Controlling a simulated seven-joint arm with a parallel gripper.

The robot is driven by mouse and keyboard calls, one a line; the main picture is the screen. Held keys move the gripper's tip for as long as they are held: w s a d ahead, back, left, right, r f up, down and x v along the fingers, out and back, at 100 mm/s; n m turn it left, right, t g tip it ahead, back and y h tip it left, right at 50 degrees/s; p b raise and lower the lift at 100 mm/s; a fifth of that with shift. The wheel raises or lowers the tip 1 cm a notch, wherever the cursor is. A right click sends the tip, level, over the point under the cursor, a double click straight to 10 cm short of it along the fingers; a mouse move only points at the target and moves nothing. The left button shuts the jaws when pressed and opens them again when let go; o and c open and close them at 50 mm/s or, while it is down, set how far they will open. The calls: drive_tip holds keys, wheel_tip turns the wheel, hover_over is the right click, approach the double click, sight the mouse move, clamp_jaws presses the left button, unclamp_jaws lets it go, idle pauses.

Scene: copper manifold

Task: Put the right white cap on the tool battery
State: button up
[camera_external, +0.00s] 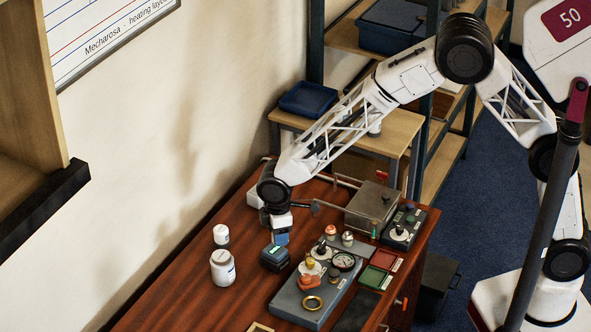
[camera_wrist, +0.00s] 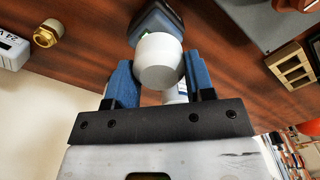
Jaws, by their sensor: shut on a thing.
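My gripper (camera_wrist: 155,75) has its blue fingers shut on a white cap (camera_wrist: 158,58), a round, smooth piece in the wrist view. The tool battery (camera_wrist: 155,18), dark blue-grey, lies just beyond the cap, which overlaps it; I cannot tell whether they touch. In the external view my gripper (camera_external: 281,238) points down just above and behind the battery (camera_external: 274,258) on the brown table. The held cap cannot be made out there. A small white lidded container (camera_external: 221,234) and a larger white jar (camera_external: 222,268) stand left of the battery.
A grey manifold panel (camera_external: 304,308) with gauge and copper fittings lies right of the battery. A grey metal box (camera_external: 372,205) and red (camera_external: 372,277) and green trays stand further right. The wrist view shows a brass fitting (camera_wrist: 47,33) and a small wooden rack (camera_wrist: 291,67).

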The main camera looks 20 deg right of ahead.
drive_tip(key=shift+w+a+f, duration=0.1)
drive_tip(key=shift+w+a, duration=0.35)
drive_tip(key=shift+a, duration=0.25)
drive_tip(key=shift+f, duration=1.7)
drive_tip(key=shift+f, duration=0.1)
drive_tip(key=o, duration=0.9)
drive_tip(key=shift+f, duration=0.1)
wheel_tip(320, 180, up, 12)
drive_tip(key=shift+r, duration=0.2)
